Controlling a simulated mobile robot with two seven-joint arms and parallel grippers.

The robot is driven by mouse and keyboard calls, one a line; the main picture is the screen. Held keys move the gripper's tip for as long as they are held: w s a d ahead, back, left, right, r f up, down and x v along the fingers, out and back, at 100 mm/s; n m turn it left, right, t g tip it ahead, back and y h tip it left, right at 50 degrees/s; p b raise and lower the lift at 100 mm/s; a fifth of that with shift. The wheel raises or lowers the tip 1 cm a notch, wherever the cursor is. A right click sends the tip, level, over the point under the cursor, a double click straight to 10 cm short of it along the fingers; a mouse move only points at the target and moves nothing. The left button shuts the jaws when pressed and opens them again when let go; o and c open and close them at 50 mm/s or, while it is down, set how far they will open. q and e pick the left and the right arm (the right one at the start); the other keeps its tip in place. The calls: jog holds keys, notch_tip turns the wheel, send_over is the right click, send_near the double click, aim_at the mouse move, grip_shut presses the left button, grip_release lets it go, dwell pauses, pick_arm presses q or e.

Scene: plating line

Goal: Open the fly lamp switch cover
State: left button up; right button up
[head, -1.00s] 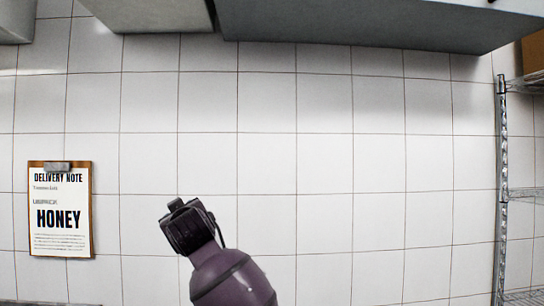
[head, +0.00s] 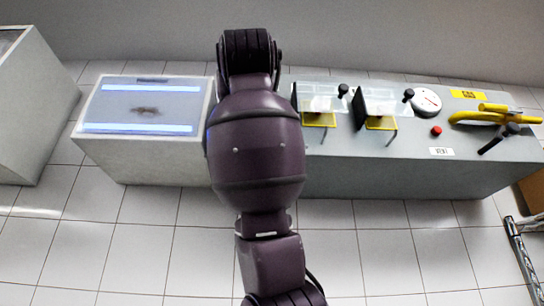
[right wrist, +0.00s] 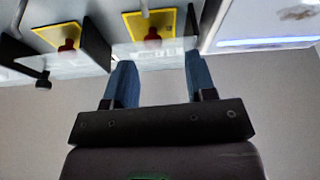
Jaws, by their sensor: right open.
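Two clear switch covers stand side by side on the grey console, the left one (head: 318,103) nearer the fly lamp and the right one (head: 380,106) beyond it. Yellow plates show at both. I cannot read which is the fly lamp's, nor tell how far each is shut. The fly lamp (head: 145,104) is a pale box with two blue-lit tubes. In the right wrist view, the yellow plates (right wrist: 153,22) carry red switches. My right gripper (right wrist: 160,65) is open and empty, its fingers apart below the plate nearer the lamp. My left gripper is not in view.
The console also bears a round white dial (head: 425,101), a red button (head: 436,131) and a yellow lever (head: 485,115). A black knob (head: 408,95) stands by the right cover. A metal rack (head: 522,255) is at the lower right. My arm hides the console's left end.

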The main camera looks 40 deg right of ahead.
jog(key=s+d+r+m+h, duration=0.1)
jog(key=s+r+m, duration=0.1)
jog(key=s+r, duration=0.45)
jog(key=d+f+p+x, duration=0.1)
jog(key=p+x, duration=0.3)
jog(key=x, duration=0.5)
jog(key=shift+d+r, duration=0.1)
jog(key=shift+s, duration=0.1)
grip_shut()
